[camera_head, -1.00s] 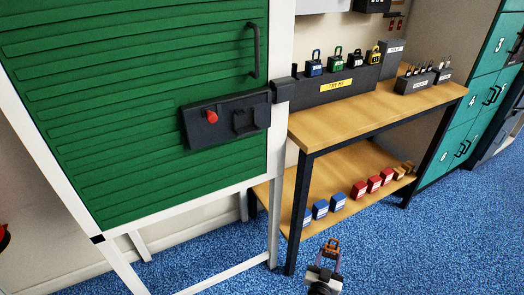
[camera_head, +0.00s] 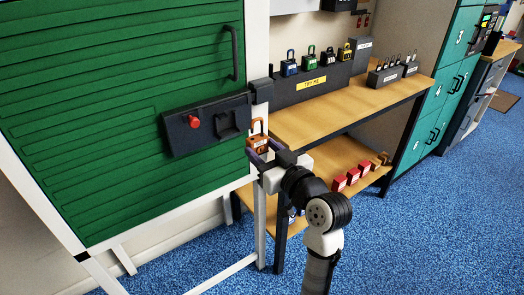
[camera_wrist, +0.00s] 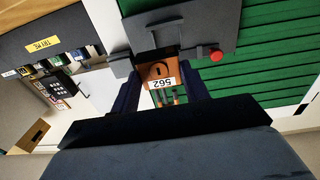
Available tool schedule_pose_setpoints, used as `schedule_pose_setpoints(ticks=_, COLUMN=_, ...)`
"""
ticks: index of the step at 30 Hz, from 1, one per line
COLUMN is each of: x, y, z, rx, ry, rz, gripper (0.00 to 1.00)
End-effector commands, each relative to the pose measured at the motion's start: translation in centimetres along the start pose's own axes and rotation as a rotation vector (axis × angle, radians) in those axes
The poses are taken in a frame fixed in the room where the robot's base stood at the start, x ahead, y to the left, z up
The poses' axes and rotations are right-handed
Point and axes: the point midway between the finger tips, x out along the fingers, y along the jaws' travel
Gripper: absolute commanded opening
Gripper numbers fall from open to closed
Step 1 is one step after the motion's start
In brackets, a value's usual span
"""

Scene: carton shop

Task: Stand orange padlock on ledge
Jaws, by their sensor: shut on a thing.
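The orange padlock (camera_head: 258,143) is between the fingers of my gripper (camera_head: 263,152), shackle up, held in the air at the right end of the green shutter. In the wrist view the padlock (camera_wrist: 160,69) shows an upside-down number label between the fingertips (camera_wrist: 163,90). A dark panel (camera_head: 180,134) on the shutter carries a red knob (camera_head: 194,121) and a square dark fitting (camera_head: 232,122). The padlock appears just right of and below that fitting; the gap in depth is unclear. I cannot tell which part is the ledge.
A wooden bench (camera_head: 350,110) stands to the right. On it a dark "TRY ME" stand (camera_head: 330,84) holds several padlocks. Red blocks (camera_head: 353,176) sit on its lower shelf.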

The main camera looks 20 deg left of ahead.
Motion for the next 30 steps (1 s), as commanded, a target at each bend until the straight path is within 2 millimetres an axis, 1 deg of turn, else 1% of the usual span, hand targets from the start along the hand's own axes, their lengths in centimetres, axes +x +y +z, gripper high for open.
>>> schedule_pose_setpoints(ticks=1, x=-0.3, y=-0.5, z=-0.5, rx=-0.002, ry=0.004, rz=-0.013, gripper=0.25)
schedule_pose_setpoints(ticks=3, x=-0.6, y=-1.0, z=-0.8, rx=-0.001, ry=0.002, rz=-0.025, gripper=0.25)
schedule_pose_setpoints(ticks=8, x=0.0, y=-1.2, z=-0.8, rx=0.002, ry=0.001, rz=-0.032, gripper=0.25)
schedule_pose_setpoints(ticks=30, x=5.7, y=-1.3, z=0.0, rx=0.002, ry=0.002, rz=-0.031, gripper=0.25)
